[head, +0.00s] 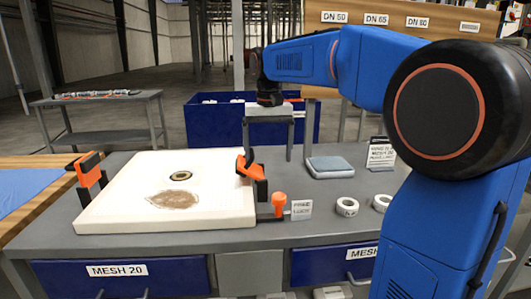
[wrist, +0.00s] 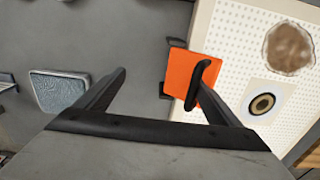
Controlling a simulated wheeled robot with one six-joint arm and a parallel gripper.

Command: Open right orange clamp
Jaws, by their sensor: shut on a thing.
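The right orange clamp (head: 250,167) stands at the right edge of the pale perforated filter plate (head: 130,205), its orange part tilted above a black post. In the wrist view the clamp (wrist: 186,74) lies at the plate's edge (wrist: 232,70). The exact contact is hard to see. A left orange clamp (head: 88,170) stands at the plate's left edge.
A grey-blue pad (head: 330,166) and two tape rolls (head: 347,207) lie farther right. A blue bin (head: 215,128) is behind. The plate bears a brown stain (head: 173,199) and a round hole.

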